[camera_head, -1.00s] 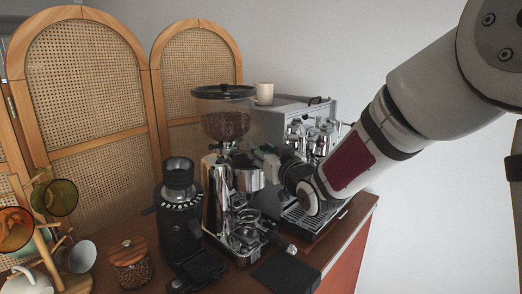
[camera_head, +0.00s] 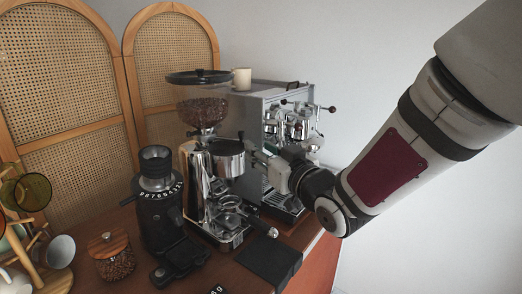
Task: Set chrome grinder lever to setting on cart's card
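The chrome grinder (camera_head: 199,187) stands upright mid-cart, with a dark-lidded hopper (camera_head: 203,108) of beans on top. Its setting lever is too small or hidden to make out. My gripper (camera_head: 254,154) is just right of the grinder, at the height of its upper body, pointing left. Its fingertips are small and partly merge with the machines behind, so neither its opening nor any contact is clear. A dark card (camera_head: 217,290) with light characters is cut off by the bottom edge; its setting cannot be read for certain.
A black grinder (camera_head: 160,215) with a numbered dial stands left of the chrome one. The espresso machine (camera_head: 252,116) is behind my gripper, with a cup (camera_head: 242,79) on top. A jar of beans (camera_head: 112,258) stands left. A black mat (camera_head: 268,262) lies in front.

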